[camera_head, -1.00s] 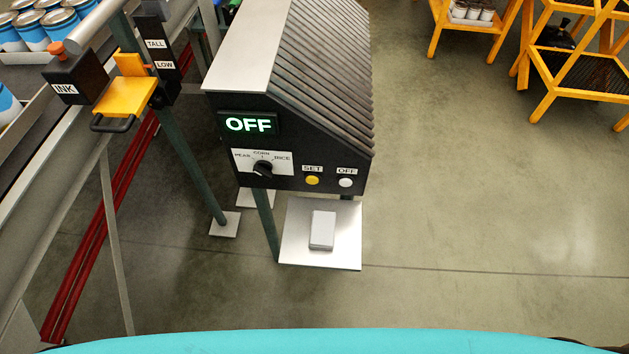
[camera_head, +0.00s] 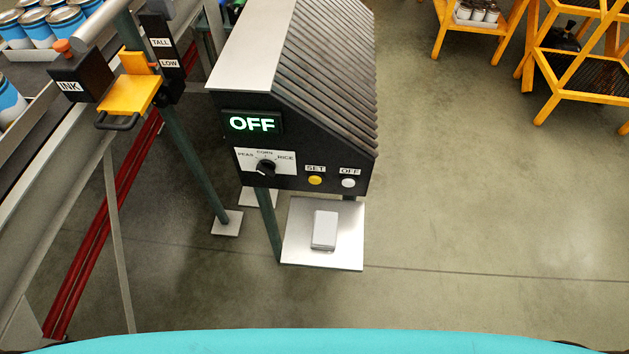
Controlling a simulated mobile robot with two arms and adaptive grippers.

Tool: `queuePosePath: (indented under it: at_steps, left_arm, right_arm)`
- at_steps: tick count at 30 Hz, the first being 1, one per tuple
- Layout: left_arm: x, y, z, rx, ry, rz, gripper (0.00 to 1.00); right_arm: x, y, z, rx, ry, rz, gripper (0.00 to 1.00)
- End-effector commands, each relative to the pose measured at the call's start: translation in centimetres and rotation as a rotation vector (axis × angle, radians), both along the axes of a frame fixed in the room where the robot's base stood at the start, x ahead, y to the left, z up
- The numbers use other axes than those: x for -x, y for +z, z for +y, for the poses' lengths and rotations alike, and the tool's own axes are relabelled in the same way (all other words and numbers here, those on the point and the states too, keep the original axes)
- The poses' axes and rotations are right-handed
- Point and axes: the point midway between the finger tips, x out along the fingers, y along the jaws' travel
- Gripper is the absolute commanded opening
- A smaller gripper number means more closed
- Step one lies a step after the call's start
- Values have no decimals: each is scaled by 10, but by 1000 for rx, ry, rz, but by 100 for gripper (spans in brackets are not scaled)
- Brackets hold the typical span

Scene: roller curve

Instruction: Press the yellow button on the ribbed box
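The ribbed box (camera_head: 322,75) stands on dark legs in the middle of the view, its black front panel facing me. The yellow button (camera_head: 315,180) sits under a SET label on the lower right of that panel. A white button (camera_head: 348,183) under an OFF label is just right of it. A lit display (camera_head: 251,123) reads OFF. Below it is a black knob (camera_head: 265,168) on a white dial marked PEAS, CORN and RICE. Neither of my grippers is in view.
A conveyor with blue-and-white cans (camera_head: 40,28) runs along the left. An INK box (camera_head: 79,78) and a yellow bracket (camera_head: 129,88) stand beside it. Yellow shelves (camera_head: 590,60) are at the back right. The floor (camera_head: 480,190) on the right is clear.

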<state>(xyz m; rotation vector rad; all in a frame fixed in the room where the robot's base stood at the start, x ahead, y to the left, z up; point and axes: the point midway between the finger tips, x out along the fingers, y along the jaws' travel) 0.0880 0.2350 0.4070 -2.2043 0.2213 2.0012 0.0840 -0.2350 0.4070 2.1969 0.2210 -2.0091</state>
Motion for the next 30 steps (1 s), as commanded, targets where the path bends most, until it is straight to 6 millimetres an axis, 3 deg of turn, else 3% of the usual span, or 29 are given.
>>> queuePosePath:
  at_steps: [3,30]
  left_arm:
    - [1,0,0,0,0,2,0]
    - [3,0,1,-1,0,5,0]
  right_arm:
    - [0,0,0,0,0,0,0]
    - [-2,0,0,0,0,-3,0]
